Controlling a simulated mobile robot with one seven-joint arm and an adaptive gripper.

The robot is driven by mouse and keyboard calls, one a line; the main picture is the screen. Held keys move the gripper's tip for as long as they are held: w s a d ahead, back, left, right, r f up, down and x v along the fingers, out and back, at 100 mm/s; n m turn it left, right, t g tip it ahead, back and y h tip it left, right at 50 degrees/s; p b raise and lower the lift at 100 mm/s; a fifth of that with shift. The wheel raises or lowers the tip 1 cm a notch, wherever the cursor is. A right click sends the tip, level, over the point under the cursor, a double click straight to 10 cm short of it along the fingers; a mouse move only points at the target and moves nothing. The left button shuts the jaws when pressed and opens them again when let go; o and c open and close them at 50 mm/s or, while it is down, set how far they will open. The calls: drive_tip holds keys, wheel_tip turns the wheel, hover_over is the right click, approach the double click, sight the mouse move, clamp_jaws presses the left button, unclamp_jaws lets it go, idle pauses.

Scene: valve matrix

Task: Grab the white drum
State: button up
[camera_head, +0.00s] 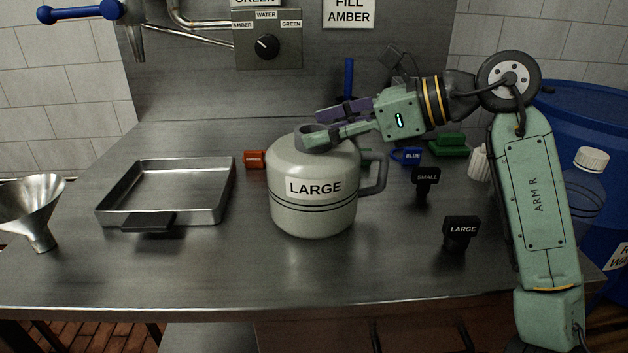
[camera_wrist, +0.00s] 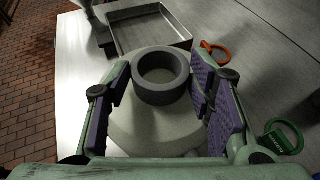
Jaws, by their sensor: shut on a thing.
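The white drum (camera_head: 313,213) is a squat, off-white jug labelled LARGE, with dark bands and a grey side handle. It stands upright on the steel table. My gripper (camera_head: 313,128) reaches in from the right over its top and is shut on its neck. In the wrist view, the purple pads of my gripper (camera_wrist: 162,80) lie on both sides of the drum's (camera_wrist: 145,130) grey open neck ring.
A metal tray (camera_head: 112,205) and a steel funnel (camera_head: 33,215) stand to the left. An amber tag (camera_head: 254,159), a blue tag (camera_head: 407,156), a black SMALL cap (camera_head: 425,185) and a black LARGE cap (camera_head: 461,233) surround the drum. The front table strip is clear.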

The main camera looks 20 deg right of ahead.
clamp_jaws()
drive_tip(key=shift+r, duration=0.15)
